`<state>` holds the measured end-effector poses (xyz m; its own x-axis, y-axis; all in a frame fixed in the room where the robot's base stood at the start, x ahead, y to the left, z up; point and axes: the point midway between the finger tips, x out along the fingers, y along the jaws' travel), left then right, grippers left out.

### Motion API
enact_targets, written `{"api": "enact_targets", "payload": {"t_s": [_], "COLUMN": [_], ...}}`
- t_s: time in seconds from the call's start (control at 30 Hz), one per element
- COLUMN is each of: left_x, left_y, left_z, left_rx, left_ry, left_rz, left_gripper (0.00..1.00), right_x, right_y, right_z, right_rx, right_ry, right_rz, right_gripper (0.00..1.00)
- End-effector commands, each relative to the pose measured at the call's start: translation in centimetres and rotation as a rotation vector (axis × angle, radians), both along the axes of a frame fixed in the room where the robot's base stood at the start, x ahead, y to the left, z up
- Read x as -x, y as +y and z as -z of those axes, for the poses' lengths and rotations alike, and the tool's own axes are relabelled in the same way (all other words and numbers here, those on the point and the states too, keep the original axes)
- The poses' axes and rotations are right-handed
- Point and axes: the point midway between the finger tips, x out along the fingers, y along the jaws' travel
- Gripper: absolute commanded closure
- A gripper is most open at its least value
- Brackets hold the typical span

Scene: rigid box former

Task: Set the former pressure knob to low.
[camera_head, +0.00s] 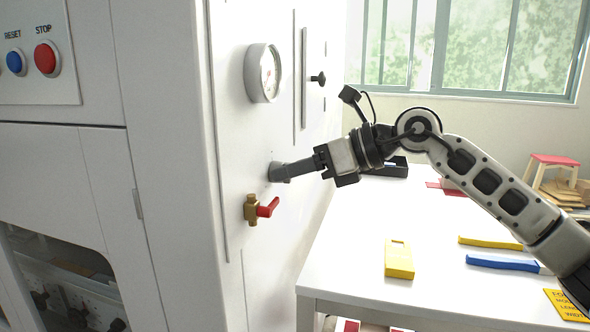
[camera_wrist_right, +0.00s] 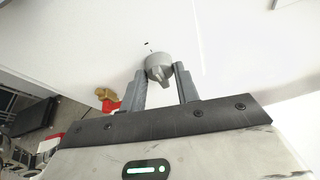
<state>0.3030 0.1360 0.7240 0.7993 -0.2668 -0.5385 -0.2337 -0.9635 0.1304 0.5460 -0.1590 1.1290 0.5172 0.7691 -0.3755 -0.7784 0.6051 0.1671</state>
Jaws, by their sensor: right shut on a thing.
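The grey round pressure knob (camera_head: 276,172) sits on the white side panel of the former, below the gauge. In the right wrist view the knob (camera_wrist_right: 159,66) shows between my fingertips, with its pointed ridge toward the gripper and small dark marks on the panel just above it. My right gripper (camera_head: 285,170) reaches in from the right and is shut on the knob; its two grey fingers also show in the right wrist view (camera_wrist_right: 160,73). In the head view the fingers partly hide the knob. My left gripper is not in view.
A pressure gauge (camera_head: 263,73) is above the knob. A brass valve with a red handle (camera_head: 266,208) is close below it. A black knob (camera_head: 318,79) sits farther along the panel. A white table (camera_head: 345,255) at right holds a yellow block (camera_head: 399,260) and other parts.

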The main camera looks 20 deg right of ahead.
Motion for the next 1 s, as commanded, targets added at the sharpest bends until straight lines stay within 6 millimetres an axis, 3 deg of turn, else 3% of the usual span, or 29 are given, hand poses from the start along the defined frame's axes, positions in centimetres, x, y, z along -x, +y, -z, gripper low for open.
{"api": "enact_targets", "payload": {"t_s": [0.17,0.2,0.23,0.27,0.67,1.0], "left_x": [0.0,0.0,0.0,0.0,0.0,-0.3], "left_y": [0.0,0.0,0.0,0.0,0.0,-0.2], "left_z": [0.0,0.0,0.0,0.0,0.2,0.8], "left_rx": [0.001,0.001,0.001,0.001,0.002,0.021], "left_ry": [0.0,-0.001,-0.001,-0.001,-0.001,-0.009], "left_rz": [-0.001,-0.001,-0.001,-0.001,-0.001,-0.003], "left_gripper": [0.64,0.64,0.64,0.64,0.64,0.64], "right_x": [0.0,0.0,0.0,0.0,0.4,4.3], "right_y": [0.0,0.0,0.0,0.0,-0.8,-6.6], "right_z": [0.3,0.3,0.3,0.3,-0.3,-2.9], "right_rx": [0.005,0.005,0.005,0.005,0.001,0.002], "right_ry": [0.006,0.005,0.005,0.005,0.0,0.002], "right_rz": [-0.002,-0.002,-0.002,-0.002,0.003,0.005], "right_gripper": [0.92,0.58,0.49,0.47,0.47,0.47]}}
